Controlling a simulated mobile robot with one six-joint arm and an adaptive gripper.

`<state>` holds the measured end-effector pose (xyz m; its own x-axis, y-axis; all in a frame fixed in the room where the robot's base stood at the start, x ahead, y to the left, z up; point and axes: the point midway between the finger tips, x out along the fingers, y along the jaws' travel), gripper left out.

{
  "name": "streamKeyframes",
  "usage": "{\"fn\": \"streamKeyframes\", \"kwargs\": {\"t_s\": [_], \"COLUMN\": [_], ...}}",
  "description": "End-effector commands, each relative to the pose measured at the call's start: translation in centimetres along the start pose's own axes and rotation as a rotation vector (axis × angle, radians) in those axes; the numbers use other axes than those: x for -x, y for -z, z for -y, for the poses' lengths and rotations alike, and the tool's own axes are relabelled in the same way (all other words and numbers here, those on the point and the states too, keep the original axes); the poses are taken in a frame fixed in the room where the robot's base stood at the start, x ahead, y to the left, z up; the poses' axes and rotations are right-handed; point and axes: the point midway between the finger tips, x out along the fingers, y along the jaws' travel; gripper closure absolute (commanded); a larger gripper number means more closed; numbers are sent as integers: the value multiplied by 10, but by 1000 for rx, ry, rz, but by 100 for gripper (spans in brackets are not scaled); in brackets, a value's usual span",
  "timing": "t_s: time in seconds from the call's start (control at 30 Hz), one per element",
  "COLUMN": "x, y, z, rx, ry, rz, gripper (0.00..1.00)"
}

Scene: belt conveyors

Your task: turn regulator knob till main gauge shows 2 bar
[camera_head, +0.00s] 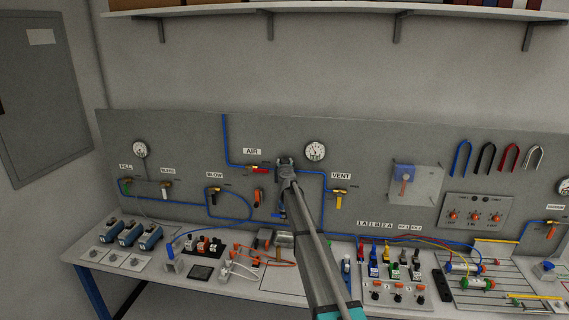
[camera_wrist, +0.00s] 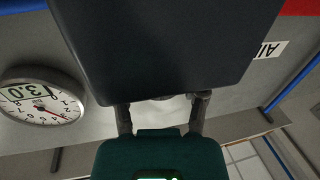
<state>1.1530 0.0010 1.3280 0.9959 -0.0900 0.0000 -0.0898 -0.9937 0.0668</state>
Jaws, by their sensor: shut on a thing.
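My gripper (camera_head: 286,161) is at the grey panel, on the blue air line between the AIR label and the main gauge (camera_head: 316,151). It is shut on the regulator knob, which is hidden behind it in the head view. In the wrist view, a large dark block covers the upper middle and hides the fingertips and the grip. The main gauge also shows at the left of the wrist view (camera_wrist: 42,98), tilted, with a red needle and a display that appears to read 3.0. Its dial is too small to read in the head view.
A red valve (camera_head: 258,169) sits just left of my gripper, and a yellow VENT valve (camera_head: 341,195) is to the right. A bench (camera_head: 215,283) below carries several devices and cables. A shelf (camera_head: 335,15) runs along the wall above.

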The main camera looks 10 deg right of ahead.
Motion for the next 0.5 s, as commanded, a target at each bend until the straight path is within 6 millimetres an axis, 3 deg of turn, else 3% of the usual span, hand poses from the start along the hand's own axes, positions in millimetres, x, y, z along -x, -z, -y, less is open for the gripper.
{"fn": "streamKeyframes", "kwargs": {"t_s": [0.5], "x": [-2], "y": [0], "z": [-2], "rx": [2], "ry": [245], "rz": [-16], "gripper": [92]}}
